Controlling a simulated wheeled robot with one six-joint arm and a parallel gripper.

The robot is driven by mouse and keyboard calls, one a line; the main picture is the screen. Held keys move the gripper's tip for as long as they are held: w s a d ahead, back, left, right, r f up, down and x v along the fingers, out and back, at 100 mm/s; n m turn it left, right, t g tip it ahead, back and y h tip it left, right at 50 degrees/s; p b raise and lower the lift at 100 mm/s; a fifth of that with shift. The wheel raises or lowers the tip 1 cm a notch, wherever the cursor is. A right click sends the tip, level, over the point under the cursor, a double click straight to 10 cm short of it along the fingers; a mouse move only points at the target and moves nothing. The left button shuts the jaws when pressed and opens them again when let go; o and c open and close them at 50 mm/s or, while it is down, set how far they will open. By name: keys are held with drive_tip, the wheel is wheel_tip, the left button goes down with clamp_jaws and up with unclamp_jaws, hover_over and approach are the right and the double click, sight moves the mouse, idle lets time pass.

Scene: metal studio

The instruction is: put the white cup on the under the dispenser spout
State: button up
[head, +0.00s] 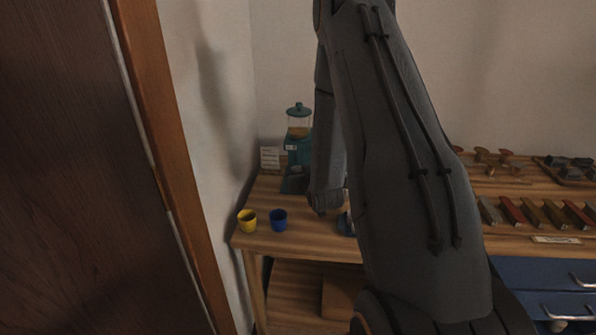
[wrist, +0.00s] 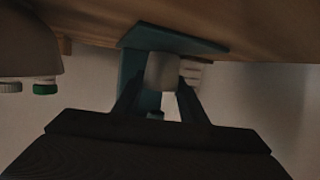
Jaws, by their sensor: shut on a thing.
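In the wrist view my gripper (wrist: 160,90) is shut on the white cup (wrist: 162,71), which sits between the two dark fingers. This view looks inverted, with the wooden tabletop along the top. The teal dispenser (wrist: 140,40) is right behind the cup, and its base overlaps the cup in the picture. I cannot tell whether the cup touches the base. In the head view the dispenser (head: 298,148) stands at the back left of the table, with a clear tank and teal lid. My arm hides the white cup there, and the spout is not clearly visible.
A yellow cup (head: 247,220) and a blue cup (head: 279,220) stand at the table's front left. A small white sign (head: 270,158) is left of the dispenser. A row of coloured blocks (head: 540,213) and blue drawers (head: 545,275) are at right. A wall bounds the left.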

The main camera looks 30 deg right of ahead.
drive_tip(key=shift+f, duration=0.25)
drive_tip(key=shift+f, duration=0.1)
drive_tip(key=o, duration=1.1)
drive_tip(key=shift+s, duration=0.1)
drive_tip(key=b+v, duration=0.2)
drive_tip(key=v, duration=1)
drive_tip(key=shift+a, duration=0.1)
